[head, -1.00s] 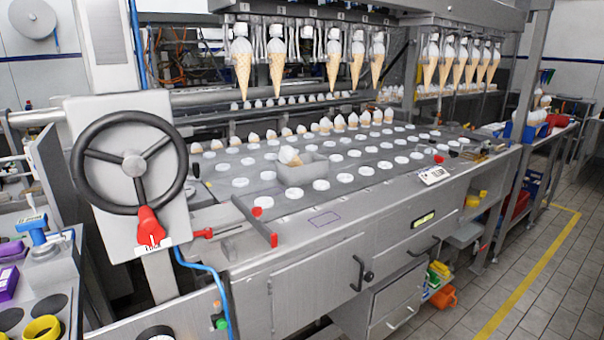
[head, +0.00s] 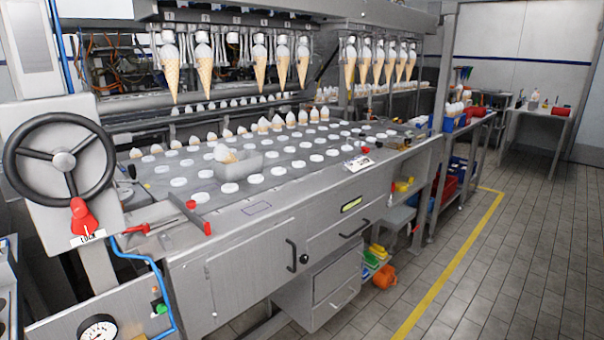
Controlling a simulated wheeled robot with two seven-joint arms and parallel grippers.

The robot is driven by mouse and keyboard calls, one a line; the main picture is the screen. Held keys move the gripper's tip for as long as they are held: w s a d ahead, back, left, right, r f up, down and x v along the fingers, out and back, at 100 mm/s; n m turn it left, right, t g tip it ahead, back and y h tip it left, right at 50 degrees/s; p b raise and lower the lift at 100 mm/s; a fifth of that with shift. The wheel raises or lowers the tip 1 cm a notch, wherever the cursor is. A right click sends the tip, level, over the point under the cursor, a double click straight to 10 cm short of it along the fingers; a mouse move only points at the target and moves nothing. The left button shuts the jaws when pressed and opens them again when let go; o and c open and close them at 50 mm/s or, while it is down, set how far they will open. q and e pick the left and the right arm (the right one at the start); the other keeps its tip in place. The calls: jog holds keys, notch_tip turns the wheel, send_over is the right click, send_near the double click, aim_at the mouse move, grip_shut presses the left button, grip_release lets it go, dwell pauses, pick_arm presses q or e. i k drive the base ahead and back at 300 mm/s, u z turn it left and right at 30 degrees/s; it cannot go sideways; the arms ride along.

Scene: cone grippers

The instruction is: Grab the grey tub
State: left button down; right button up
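The grey tub (head: 246,164) is a small open box on the machine's flat metal deck, left of the deck's middle and set back from its front edge. White round discs surround the tub on the deck.
Cones hang in a row above the deck (head: 258,70). A black handwheel (head: 62,160) and a red-handled bar (head: 198,217) stand at the left. Tiled floor (head: 480,290) is clear at right.

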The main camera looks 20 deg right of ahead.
aim_at(250, 162)
jog(key=z, duration=1.35)
jog(key=i, duration=1.35)
jog(key=u, duration=0.5)
